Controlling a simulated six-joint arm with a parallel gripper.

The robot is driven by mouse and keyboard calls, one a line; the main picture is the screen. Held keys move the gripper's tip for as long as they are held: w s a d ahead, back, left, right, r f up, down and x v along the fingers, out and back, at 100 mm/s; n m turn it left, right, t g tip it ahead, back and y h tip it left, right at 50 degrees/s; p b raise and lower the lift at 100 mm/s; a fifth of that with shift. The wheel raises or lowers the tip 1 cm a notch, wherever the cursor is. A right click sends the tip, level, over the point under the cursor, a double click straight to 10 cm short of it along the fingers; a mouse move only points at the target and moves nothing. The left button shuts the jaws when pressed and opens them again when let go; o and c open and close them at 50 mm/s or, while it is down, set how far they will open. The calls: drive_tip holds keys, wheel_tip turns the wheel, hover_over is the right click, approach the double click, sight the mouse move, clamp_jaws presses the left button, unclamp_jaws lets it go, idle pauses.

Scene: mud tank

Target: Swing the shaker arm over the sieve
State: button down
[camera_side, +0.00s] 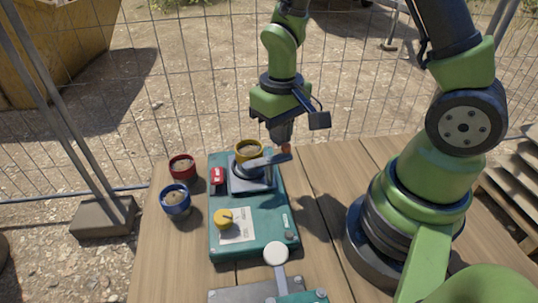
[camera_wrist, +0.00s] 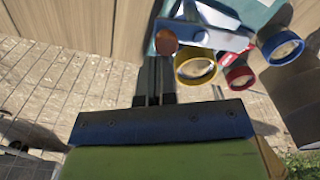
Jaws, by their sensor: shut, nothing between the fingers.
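The shaker arm (camera_side: 267,160) is a grey bar on the teal machine (camera_side: 258,202), with a copper-coloured knob (camera_side: 286,149) at its right end. In the wrist view the knob (camera_wrist: 166,42) shows just beyond my fingertips. A yellow-rimmed round vessel (camera_side: 249,150) with brown contents is close behind the arm; I cannot tell whether it is the sieve. It also shows in the wrist view (camera_wrist: 195,68). My gripper (camera_side: 281,136) points down beside the knob, fingers together and empty. I cannot tell whether they touch the knob.
A red cup (camera_side: 182,167) and a blue cup (camera_side: 175,201) stand left of the machine. The machine carries a red switch (camera_side: 217,176) and a yellow dial (camera_side: 223,218). Wire fencing (camera_side: 185,90) stands behind the table.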

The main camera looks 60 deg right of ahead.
sight(287, 146)
drive_tip(key=shift+s+a+f, duration=0.15)
idle(0.4)
drive_tip(key=shift+s+a, duration=0.35)
drive_tip(key=shift+s, duration=0.15)
drive_tip(key=shift+s+a, duration=0.1)
drive_tip(key=shift+s, duration=0.05)
drive_tip(key=shift+s+a, duration=0.4)
drive_tip(key=shift+s, duration=0.2)
